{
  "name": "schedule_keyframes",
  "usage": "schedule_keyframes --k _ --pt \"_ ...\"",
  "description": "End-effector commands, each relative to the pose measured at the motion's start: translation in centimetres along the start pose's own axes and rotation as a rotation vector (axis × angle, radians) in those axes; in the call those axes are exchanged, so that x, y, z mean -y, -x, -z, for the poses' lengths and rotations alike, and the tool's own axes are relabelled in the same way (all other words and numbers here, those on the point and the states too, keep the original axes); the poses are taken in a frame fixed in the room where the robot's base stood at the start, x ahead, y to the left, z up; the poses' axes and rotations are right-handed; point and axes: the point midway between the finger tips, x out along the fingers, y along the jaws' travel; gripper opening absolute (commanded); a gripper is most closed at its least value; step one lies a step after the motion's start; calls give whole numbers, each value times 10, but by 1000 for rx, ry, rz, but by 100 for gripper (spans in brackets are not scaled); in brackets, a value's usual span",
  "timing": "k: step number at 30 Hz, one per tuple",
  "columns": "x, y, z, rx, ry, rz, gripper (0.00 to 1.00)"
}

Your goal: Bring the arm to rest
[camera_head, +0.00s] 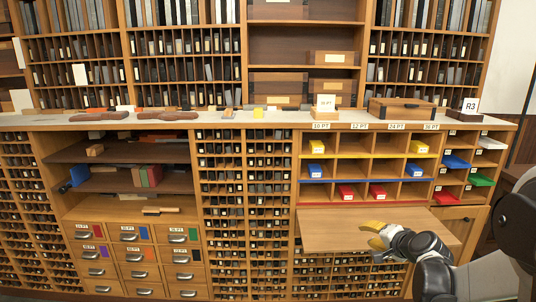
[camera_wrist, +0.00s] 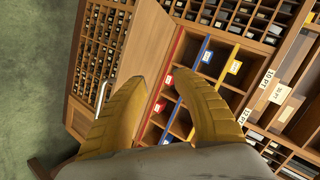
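My gripper (camera_head: 374,236) has yellow fingers and shows at the lower right of the head view, in front of the pull-out wooden board (camera_head: 330,229). In the wrist view, its two fingers (camera_wrist: 160,88) stand apart with nothing between them, so it is open and empty. My arm comes in from the right edge of the head view, bent, with the gripper pointing left toward the cabinet. Whether the fingers touch the board cannot be told.
Above the board is a sorting rack (camera_head: 385,168) with yellow, blue and red blocks in its compartments. The counter (camera_head: 215,122) holds cards, tools and a wooden case (camera_head: 400,108). Labelled drawers (camera_head: 130,235) are at lower left. Green floor (camera_wrist: 35,70) shows in the wrist view.

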Motion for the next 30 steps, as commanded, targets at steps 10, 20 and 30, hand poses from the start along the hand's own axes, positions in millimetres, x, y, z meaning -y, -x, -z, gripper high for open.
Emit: schedule_keyframes --k 10,20,30 --pt "62 134 -108 166 415 -163 34" --pt "28 257 -193 284 795 -309 34" --pt "-7 302 -219 325 965 -376 34"
